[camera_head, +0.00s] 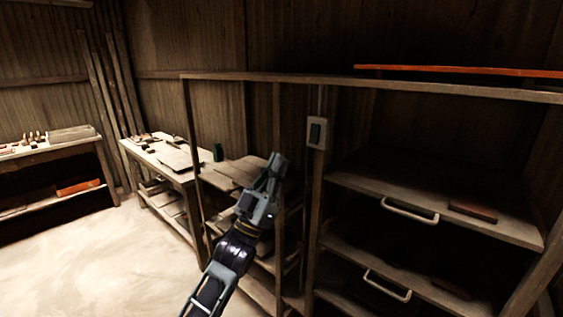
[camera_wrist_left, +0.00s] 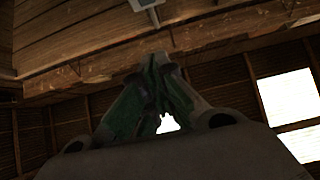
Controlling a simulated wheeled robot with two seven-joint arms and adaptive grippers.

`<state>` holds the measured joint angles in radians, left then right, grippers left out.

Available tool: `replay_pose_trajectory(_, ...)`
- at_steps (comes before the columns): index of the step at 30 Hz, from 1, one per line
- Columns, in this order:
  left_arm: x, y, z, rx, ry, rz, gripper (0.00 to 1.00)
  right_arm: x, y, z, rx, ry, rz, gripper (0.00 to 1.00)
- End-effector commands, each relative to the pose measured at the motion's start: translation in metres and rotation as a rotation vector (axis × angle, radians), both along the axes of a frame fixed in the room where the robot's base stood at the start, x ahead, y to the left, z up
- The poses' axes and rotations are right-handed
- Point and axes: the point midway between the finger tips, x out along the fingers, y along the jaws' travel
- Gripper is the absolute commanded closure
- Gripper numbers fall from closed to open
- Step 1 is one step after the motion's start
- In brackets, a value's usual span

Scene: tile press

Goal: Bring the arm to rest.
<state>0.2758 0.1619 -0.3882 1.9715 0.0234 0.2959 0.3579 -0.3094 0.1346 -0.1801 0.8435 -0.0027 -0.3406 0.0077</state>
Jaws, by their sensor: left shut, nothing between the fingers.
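My left arm rises from the bottom of the head view, and its gripper (camera_head: 275,162) points up in front of the wooden shelf frame. The fingers are together with nothing between them. In the left wrist view the same gripper (camera_wrist_left: 160,65) has its green-sided fingers meeting at the tips. The tips point toward a wooden beam. A light-framed switch plate with a dark middle (camera_head: 316,133) is fixed to the post right of the gripper, apart from it. It seems to show at the top of the left wrist view (camera_wrist_left: 145,4). My right gripper is not in view.
A shelf rack at the right holds boards with pale handles (camera_head: 410,210) and a brown tile (camera_head: 473,211). Workbenches (camera_head: 150,150) stand behind and left. The floor (camera_head: 90,250) at the left is clear.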

Motion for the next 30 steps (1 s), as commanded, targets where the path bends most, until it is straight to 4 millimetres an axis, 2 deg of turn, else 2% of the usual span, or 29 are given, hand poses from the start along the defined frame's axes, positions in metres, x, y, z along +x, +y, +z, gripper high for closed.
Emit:
replay_pose_trajectory(13,0.000,0.001,-0.002,0.001,0.002,0.001,1.00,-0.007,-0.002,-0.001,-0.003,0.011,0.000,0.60)
replay_pose_trajectory(17,0.006,0.002,-0.011,0.008,0.024,0.010,1.00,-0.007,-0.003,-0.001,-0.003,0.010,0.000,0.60)
replay_pose_trajectory(20,0.018,0.003,-0.029,0.022,0.062,0.027,1.00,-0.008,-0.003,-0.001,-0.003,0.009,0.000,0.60)
replay_pose_trajectory(23,0.035,0.006,-0.058,0.044,0.121,0.052,1.00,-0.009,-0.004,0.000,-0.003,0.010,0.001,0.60)
replay_pose_trajectory(26,0.054,0.011,-0.096,0.073,0.197,0.082,1.00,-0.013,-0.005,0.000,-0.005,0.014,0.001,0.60)
replay_pose_trajectory(30,0.076,0.019,-0.156,0.118,0.310,0.126,1.00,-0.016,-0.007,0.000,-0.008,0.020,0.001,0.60)
